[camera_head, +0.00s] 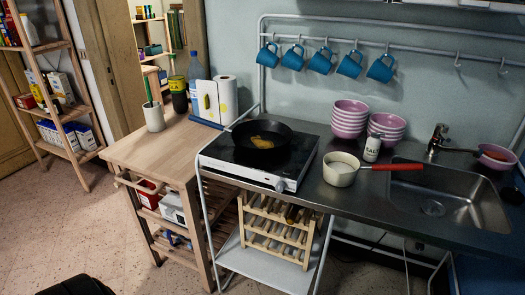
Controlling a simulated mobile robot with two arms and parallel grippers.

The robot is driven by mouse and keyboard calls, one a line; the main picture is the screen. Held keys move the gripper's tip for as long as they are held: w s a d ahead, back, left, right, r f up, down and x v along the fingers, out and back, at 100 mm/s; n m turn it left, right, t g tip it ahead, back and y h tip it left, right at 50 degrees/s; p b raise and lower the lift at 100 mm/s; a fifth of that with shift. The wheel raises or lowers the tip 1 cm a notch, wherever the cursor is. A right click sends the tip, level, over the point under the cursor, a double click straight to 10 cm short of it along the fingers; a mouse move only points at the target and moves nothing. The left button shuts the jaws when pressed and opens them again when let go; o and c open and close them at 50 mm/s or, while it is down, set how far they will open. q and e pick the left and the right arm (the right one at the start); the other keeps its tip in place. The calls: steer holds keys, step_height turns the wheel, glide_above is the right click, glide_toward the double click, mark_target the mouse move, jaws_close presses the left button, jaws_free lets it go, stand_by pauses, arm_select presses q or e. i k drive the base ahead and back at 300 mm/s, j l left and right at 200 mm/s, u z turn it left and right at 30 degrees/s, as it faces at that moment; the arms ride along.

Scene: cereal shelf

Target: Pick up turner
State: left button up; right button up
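A green-handled utensil (148,90) stands upright, slightly tilted, in a white cup (154,118) on the wooden cart. Its lower end is hidden inside the cup, so I cannot tell whether it is the turner. A black frying pan (262,139) with yellowish food in it sits on the white hot plate (259,166). No gripper is clearly recognisable. A dark rounded shape shows at the bottom left edge and another dark shape at the right edge; I cannot make out fingers on either.
The wooden cart top (150,154) is clear in front. A water bottle (196,85), dark jar (178,95) and paper roll (225,99) stand behind. A saucepan (340,169) with a red handle, a salt container (372,148) and pink bowls (349,118) stand near the sink (432,208).

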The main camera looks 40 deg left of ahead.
mark_target(150, 97)
steer(key=u, duration=1.25)
